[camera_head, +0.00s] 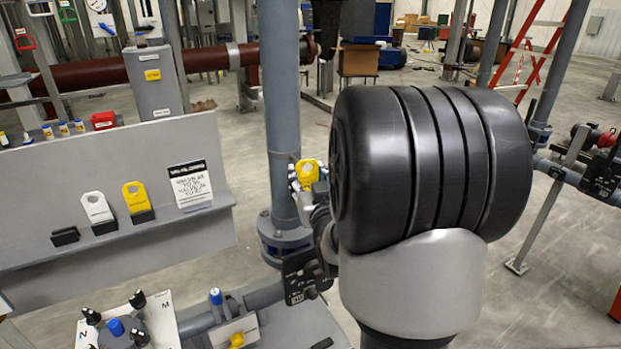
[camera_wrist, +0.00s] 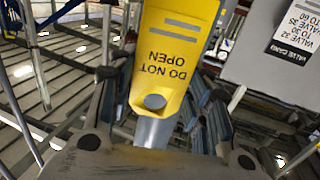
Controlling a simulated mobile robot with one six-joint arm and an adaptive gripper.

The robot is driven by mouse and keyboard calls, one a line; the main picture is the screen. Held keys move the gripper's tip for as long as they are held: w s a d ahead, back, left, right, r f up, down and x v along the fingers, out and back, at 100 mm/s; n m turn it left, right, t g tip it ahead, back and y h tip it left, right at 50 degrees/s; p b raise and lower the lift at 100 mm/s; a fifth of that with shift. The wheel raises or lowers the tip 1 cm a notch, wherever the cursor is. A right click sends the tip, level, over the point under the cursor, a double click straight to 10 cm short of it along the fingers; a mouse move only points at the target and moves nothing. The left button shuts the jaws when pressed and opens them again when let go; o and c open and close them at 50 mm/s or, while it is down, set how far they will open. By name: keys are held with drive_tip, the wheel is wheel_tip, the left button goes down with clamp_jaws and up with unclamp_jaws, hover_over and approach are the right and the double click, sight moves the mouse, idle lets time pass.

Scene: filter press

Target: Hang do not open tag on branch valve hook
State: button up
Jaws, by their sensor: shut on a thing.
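My gripper (camera_head: 303,186) is shut on a yellow tag (camera_head: 309,172), left of my black arm and in front of a grey vertical pipe. In the wrist view the tag (camera_wrist: 174,55) stands between my two fingers (camera_wrist: 158,104). Its text "DO NOT OPEN" appears upside down, and a round hole shows near its lower end. A valve with a yellow handle (camera_head: 236,340) and a blue-capped valve part (camera_head: 215,297) are at the bottom of the head view, below my gripper. I cannot make out the branch valve hook.
A grey panel (camera_head: 120,150) with a ledge stands at the left. It bears a white tag (camera_head: 97,210), another yellow tag (camera_head: 137,198), an empty black holder (camera_head: 65,237) and a printed valve card (camera_head: 190,183). The grey vertical pipe (camera_head: 280,110) is close behind my gripper.

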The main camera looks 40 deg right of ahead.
drive_tip(key=shift+w+d+f+p, duration=0.1)
drive_tip(key=shift+w+d+p, duration=0.15)
drive_tip(key=shift+w, duration=0.55)
drive_tip(key=shift+w+d+p, duration=0.1)
drive_tip(key=shift+w+p, duration=0.25)
drive_tip(key=shift+w, duration=0.4)
drive_tip(key=shift+w+f, duration=0.1)
drive_tip(key=shift+w, duration=0.1)
drive_tip(key=shift+w+d+f+b, duration=0.15)
drive_tip(key=shift+w+f+b, duration=0.4)
drive_tip(key=shift+b, duration=0.7)
drive_tip(key=shift+r, duration=0.1)
drive_tip(key=o, duration=1)
drive_tip(key=shift+c, duration=0.2)
